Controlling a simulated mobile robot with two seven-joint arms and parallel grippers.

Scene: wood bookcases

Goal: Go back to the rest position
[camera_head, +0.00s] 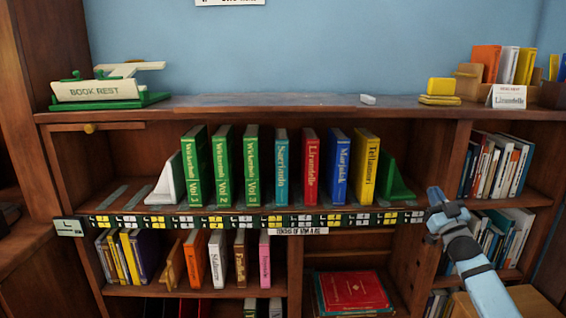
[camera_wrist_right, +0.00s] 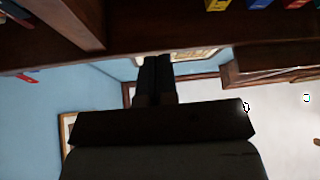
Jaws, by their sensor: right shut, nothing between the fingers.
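My right gripper (camera_head: 437,197) is in front of the bookcase, near the right end of the patterned strip on the middle shelf's edge. Its blue-white arm comes in from the lower right. The gripper is shut and empty. In the right wrist view its dark fingers (camera_wrist_right: 152,80) are together, with nothing between them. The shelf's underside shows dark above them. My left gripper is not in view.
A row of books, green volumes (camera_head: 222,166) to a yellow one (camera_head: 364,167), stands between a white bookend (camera_head: 168,181) and a green bookend (camera_head: 395,184). A book rest (camera_head: 98,91) stands on top at left. Books (camera_head: 497,165) fill the right bay.

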